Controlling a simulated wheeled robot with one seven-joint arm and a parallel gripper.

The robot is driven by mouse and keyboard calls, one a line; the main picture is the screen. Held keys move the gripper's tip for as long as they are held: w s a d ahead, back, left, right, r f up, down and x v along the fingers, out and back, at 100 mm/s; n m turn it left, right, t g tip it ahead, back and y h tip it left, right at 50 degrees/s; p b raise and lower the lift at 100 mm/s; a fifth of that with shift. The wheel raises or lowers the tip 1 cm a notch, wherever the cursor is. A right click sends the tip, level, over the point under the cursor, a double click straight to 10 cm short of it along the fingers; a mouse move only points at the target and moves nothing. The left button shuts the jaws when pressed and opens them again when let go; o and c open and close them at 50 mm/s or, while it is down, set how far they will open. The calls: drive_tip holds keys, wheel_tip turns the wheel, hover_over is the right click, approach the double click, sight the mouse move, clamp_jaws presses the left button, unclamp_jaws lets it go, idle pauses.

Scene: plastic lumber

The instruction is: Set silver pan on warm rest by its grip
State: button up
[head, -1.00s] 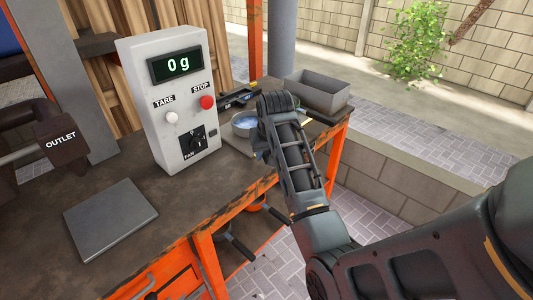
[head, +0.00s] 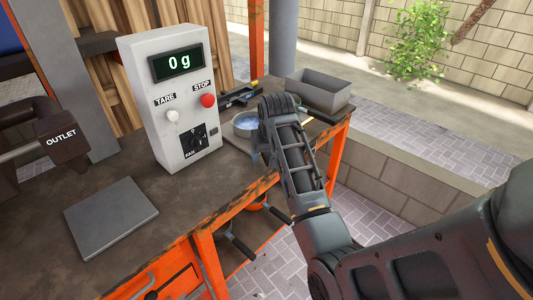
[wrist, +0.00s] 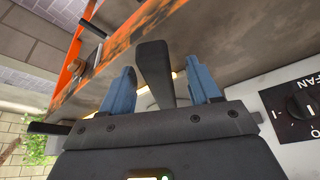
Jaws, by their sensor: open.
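The silver pan (head: 245,124) is a round, shallow vessel with a bluish inside, at the back right of the bench in the head view. My gripper (wrist: 160,82) shows two blue fingers, open and apart. A dark, flat handle (wrist: 154,66) stands between them, with visible gaps on both sides; it looks like the pan's grip. In the head view my wrist hides the handle and most of the fingers. The pan sits on or over a pale board (head: 233,143); I cannot tell whether this is the warm rest.
A control box (head: 180,95) reading 0 g stands left of the pan. A flat grey plate (head: 110,217) lies on clear bench at front left. A grey tray (head: 318,92) stands behind my wrist. Dark-handled pans (head: 236,245) show below the bench edge.

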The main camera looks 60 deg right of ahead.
drive_tip(key=shift+v, duration=3.9)
